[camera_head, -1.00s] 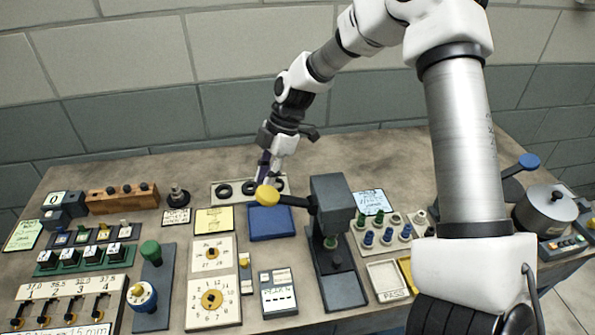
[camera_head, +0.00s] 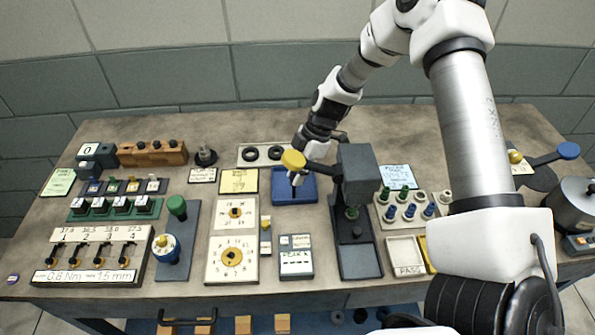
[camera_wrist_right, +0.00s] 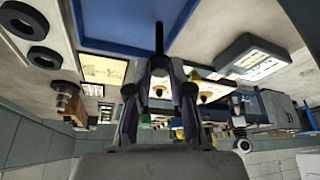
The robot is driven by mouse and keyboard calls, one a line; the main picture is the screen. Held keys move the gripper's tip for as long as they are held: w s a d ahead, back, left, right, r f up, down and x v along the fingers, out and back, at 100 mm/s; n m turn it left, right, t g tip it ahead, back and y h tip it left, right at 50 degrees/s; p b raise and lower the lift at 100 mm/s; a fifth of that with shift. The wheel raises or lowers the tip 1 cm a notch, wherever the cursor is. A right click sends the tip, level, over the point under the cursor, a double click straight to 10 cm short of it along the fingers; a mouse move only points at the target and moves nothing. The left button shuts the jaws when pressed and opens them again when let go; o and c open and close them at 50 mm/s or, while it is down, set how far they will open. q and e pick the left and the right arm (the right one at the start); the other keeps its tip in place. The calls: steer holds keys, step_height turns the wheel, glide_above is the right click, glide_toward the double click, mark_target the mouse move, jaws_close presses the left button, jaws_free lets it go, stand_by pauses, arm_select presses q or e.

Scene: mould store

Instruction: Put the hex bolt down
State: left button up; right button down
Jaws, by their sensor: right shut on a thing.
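My right gripper (camera_head: 296,180) is at the blue tray (camera_head: 309,194), behind the yellow knob of the dark press, which partly hides it. In the right wrist view the gripper (camera_wrist_right: 160,72) is shut on a thin dark shaft, the hex bolt (camera_wrist_right: 159,38), which sticks out past the fingertips. The blue tray (camera_wrist_right: 120,25) fills the upper part of that view, with the bolt in front of it. I cannot tell whether the bolt touches the tray floor. My left gripper is not in view.
The dark press (camera_head: 357,205) with its yellow knob (camera_head: 293,160) stands close to the right of the gripper. A pale board with black rings (camera_head: 250,154) lies behind the tray. A yellow card (camera_head: 239,181) lies to its left. A rack of green and blue pegs (camera_head: 410,210) stands right.

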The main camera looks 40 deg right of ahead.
steer(key=shift+s+f, duration=0.15)
steer(key=c, duration=1.1)
jaws_free()
steer(key=shift+d, duration=0.1)
steer(key=shift+o, duration=0.2)
steer(key=shift+r, duration=0.35)
steer(key=b+v, duration=0.2)
steer(key=v, duration=0.9)
steer(key=shift+d+r, duration=0.15)
steer(key=shift+r, duration=0.2)
